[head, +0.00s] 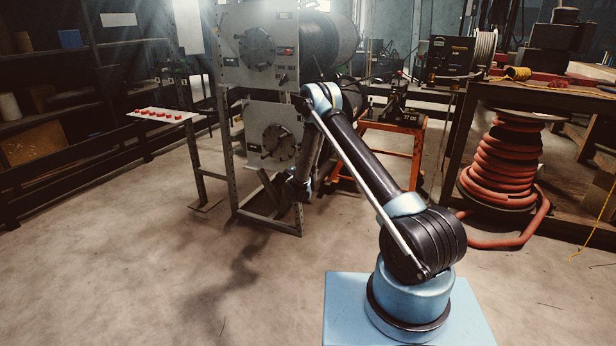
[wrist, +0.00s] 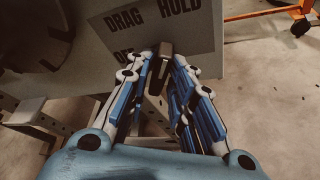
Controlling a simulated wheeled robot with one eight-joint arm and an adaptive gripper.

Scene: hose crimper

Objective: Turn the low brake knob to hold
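The low brake knob (wrist: 166,48) is a dark, narrow lever in front of a grey label plate in the wrist view. The plate (wrist: 205,40) reads DRAG at upper left, HOLD at upper right and OFF at lower left. The knob stands between my gripper's fingertips (wrist: 164,62), one on each side and very close. I cannot tell whether both fingers press on it. In the head view my gripper (head: 297,190) is at the lower right of the lower reel panel (head: 258,137); my arm hides the knob there.
An upper reel panel (head: 262,50) sits above on the same metal rack (head: 232,175). An orange stand (head: 375,128) is close to its right. Shelving (head: 95,135) and a small tray with red pieces (head: 165,116) are at left. Open floor lies in front.

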